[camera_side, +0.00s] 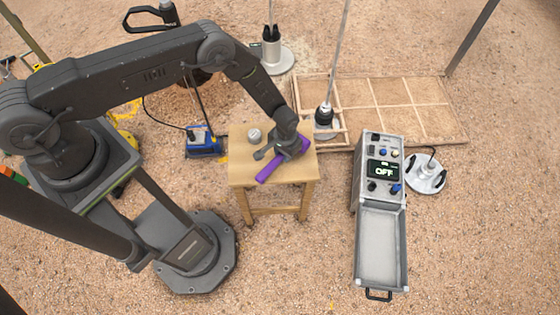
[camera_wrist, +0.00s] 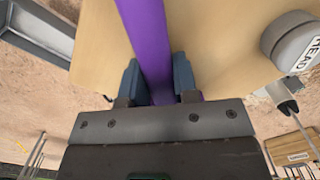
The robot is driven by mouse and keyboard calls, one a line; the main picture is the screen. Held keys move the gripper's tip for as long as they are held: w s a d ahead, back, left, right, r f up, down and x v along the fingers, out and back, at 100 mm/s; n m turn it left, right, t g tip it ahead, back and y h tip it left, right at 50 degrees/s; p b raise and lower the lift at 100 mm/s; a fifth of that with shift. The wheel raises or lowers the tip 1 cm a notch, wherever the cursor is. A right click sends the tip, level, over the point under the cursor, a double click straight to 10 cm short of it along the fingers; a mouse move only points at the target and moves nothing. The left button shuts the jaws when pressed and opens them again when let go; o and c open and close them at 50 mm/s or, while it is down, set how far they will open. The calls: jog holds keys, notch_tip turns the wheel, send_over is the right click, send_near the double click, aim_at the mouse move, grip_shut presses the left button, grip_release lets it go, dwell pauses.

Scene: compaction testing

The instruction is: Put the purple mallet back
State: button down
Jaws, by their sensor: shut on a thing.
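The purple mallet (camera_side: 268,174) is at the top of the small wooden table (camera_side: 244,176) in the side view. Its purple handle runs diagonally, its lower left end near the table's front edge. My gripper (camera_side: 284,150) is over the table and shut on the mallet. In the wrist view the purple handle (camera_wrist: 148,35) passes between the two fingers of my gripper (camera_wrist: 158,80), above the pale tabletop (camera_wrist: 215,50). I cannot tell whether the mallet touches the tabletop. My gripper hides part of it.
A round grey-white object (camera_side: 254,135) sits on the table, left of my gripper. A grey case with an "OFF" display (camera_side: 383,171) stands to the right. A wooden frame (camera_side: 410,108) lies behind. A blue device (camera_side: 203,143) is left of the table. Open gravel lies in front.

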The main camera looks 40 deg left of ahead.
jog(key=shift+f, duration=0.35)
jog(key=c, duration=1.2)
grip_release()
jog(key=shift+c, duration=0.2)
jog(key=shift+o, duration=0.3)
jog(key=o, duration=0.5)
jog(key=shift+f, duration=0.1)
jog(key=c, duration=0.4)
jog(key=shift+w+r, duration=0.2)
jog(key=shift+r, duration=3.85)
